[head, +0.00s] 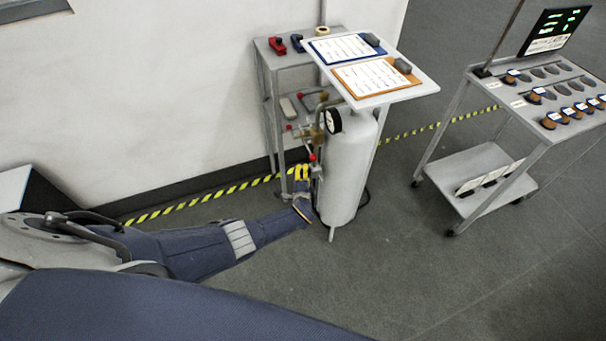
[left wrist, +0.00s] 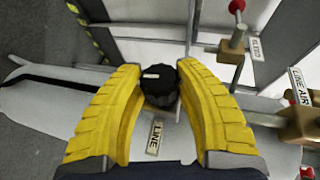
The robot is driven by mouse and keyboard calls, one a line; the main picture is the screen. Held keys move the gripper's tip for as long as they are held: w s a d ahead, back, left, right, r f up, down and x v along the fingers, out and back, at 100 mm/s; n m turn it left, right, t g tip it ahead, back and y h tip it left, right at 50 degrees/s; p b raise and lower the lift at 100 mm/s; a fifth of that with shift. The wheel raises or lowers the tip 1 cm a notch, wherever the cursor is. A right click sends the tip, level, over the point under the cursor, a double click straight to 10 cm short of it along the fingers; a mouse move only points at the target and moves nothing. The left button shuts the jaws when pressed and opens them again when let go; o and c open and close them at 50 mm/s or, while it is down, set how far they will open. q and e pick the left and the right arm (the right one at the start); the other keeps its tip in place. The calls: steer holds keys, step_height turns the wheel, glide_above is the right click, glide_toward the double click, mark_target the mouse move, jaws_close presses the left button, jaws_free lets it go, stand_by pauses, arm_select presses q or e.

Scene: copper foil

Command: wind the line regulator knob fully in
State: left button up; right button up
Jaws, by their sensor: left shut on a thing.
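The line regulator knob (left wrist: 161,88) is black and ribbed, with a small pale label strip on its top. In the left wrist view it sits between the two yellow fingers of my left gripper (left wrist: 160,74), which are shut on its sides. A tag reading LINE (left wrist: 155,137) is just below it. In the head view my left gripper (head: 301,181) is low at the left side of the white tank (head: 349,165), and it hides the knob there. My right gripper is in neither view.
A gauge (head: 333,121) is on the tank. A grey shelf (head: 268,62) is behind; a cart (head: 470,165) stands right, with open floor between.

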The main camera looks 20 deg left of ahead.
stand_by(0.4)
arm_select(q)
steer(key=o, duration=1.2)
steer(key=shift+c, duration=0.2)
steer(key=shift+v, duration=0.8)
steer(key=v, duration=1)
steer(key=shift+s, duration=0.2)
steer(key=shift+d, duration=0.1)
